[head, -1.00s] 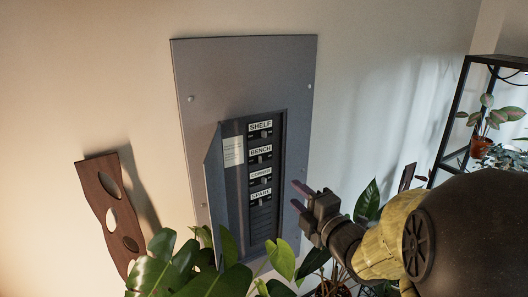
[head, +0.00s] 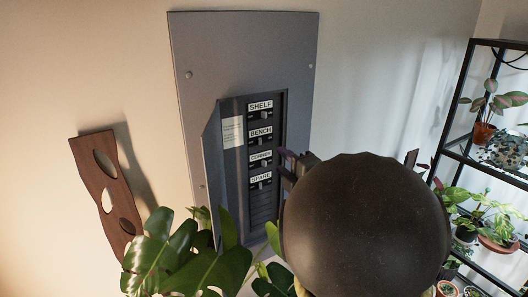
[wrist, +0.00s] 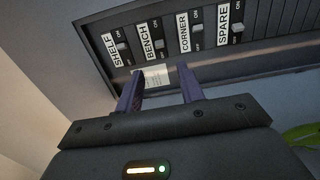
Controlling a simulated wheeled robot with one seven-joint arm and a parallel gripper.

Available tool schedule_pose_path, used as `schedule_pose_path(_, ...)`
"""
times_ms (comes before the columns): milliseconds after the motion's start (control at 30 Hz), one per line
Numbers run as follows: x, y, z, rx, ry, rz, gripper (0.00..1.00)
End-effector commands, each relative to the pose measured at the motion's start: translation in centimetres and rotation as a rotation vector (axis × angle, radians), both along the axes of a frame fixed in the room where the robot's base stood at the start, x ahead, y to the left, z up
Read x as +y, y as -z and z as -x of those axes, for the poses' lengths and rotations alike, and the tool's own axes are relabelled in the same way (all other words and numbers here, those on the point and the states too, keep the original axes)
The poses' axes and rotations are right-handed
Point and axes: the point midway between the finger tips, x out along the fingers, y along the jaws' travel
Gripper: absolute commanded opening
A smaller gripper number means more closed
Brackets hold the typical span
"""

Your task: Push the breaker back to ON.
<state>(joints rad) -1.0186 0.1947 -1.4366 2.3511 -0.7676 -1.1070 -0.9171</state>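The breaker panel (head: 185,120) is a grey plate on the wall with its door open to the left. Its dark recess holds a column of breakers labelled SHELF (head: 261,105), BENCH (head: 261,133), CORNER (head: 260,157) and SPARE (head: 261,179). In the wrist view, small grey levers show beside SHELF (wrist: 122,47), BENCH (wrist: 159,44), CORNER (wrist: 198,28) and SPARE (wrist: 238,27), between ON and OFF marks. I cannot tell surely which is tripped. My gripper (wrist: 160,69) is open and empty, its fingers apart, short of the breaker row. In the head view, my arm hides most of it.
Broad plant leaves (head: 185,260) stand below the panel. A brown wooden wall piece (head: 100,170) hangs at left. A black shelf rack (head: 470,155) with potted plants stands at right. The panel's paper note (head: 232,132) is left of the breakers.

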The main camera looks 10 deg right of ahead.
Motion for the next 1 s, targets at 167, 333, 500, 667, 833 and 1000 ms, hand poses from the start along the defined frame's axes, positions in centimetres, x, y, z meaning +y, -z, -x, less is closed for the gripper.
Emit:
schedule_pose_path(167,0.4,0.1,-1.9,0.002,0.002,0.005,0.38)
schedule_pose_path(333,1.0,-0.2,-3.7,0.001,0.001,0.003,0.38)
schedule_pose_path(500,1.5,-0.2,-5.5,0.002,0.001,0.003,0.38)
schedule_pose_path(667,2.0,-0.2,-7.3,0.002,0.001,0.003,0.38)
schedule_pose_path(833,2.5,-0.2,-9.2,0.002,0.000,0.003,0.38)
schedule_pose_path(1000,2.8,-0.1,-10.3,0.001,0.000,-0.001,0.38)
